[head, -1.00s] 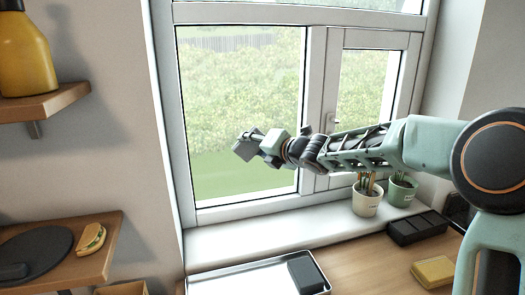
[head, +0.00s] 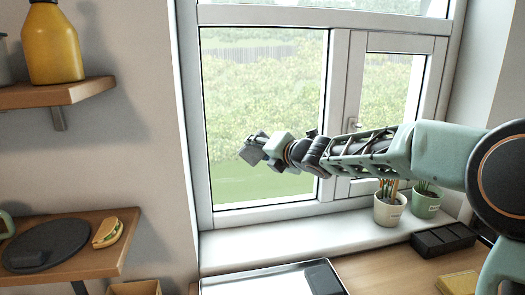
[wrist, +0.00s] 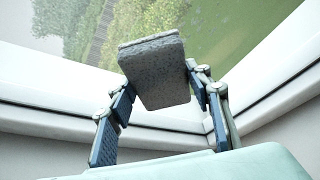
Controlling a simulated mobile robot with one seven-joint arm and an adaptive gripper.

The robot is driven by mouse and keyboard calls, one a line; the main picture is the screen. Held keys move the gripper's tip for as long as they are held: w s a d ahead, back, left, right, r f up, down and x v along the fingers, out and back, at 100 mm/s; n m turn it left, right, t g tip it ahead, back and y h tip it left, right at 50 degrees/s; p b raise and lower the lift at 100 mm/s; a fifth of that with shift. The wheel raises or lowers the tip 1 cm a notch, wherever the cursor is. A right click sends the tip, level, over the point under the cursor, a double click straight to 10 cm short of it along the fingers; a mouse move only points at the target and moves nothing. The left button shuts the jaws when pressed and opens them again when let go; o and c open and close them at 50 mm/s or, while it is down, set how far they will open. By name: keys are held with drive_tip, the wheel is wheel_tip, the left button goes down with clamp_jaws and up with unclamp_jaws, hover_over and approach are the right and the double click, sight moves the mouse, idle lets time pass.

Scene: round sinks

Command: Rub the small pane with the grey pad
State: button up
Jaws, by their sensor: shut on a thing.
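My gripper (head: 268,149) is shut on the grey pad (wrist: 155,72), a speckled block held between both fingers in the wrist view. In the head view the pad (head: 252,149) is a small dark grey shape at the arm's tip. It is in front of the large left pane (head: 262,90). I cannot tell whether it touches the glass. The small pane (head: 390,95) is the narrower one on the right, in its own white frame with a handle. My arm passes in front of its lower part.
Two potted plants (head: 389,212) stand on the sill below the small pane. A black box (head: 443,241), a yellow block (head: 458,284) and a metal tray (head: 265,279) with a dark block are on the counter. Shelves (head: 60,94) with a yellow bottle, sandwich and dark plate are at left.

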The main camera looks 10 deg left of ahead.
drive_tip(key=shift+s+a, duration=0.25)
drive_tip(key=shift+s+f, duration=0.1)
drive_tip(key=shift+s, duration=0.1)
drive_tip(key=s+d, duration=0.1)
drive_tip(key=s+d+b, duration=0.1)
drive_tip(key=s, duration=0.1)
drive_tip(key=shift+s+d, duration=0.35)
drive_tip(key=shift+s, duration=0.3)
drive_tip(key=s, duration=0.1)
drive_tip(key=s+d, duration=0.1)
drive_tip(key=shift+s+d, duration=0.2)
drive_tip(key=shift+s, duration=0.15)
